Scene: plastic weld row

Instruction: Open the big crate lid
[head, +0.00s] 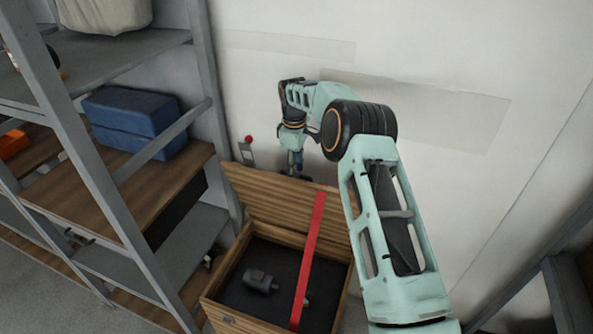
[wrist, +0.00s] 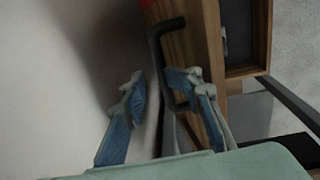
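The big wooden crate (head: 228,272) stands on the floor by the wall. Its slatted lid (head: 262,205) is raised, standing up at the back edge near the wall, and the dark interior shows. A red strap (head: 308,255) runs from the lid down across the opening. My gripper (head: 296,168) is at the lid's top edge on the wall side. In the wrist view its blue fingers (wrist: 168,88) are spread apart. A bent black handle (wrist: 156,48) on the lid (wrist: 200,45) lies near the right finger; whether they touch is unclear.
A dark grey cylindrical part (head: 260,281) lies inside the crate. A metal shelf rack (head: 75,155) with a blue box (head: 133,122) stands close on the left. A white wall (head: 430,60) is behind. Another dark frame (head: 568,290) is at the lower right.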

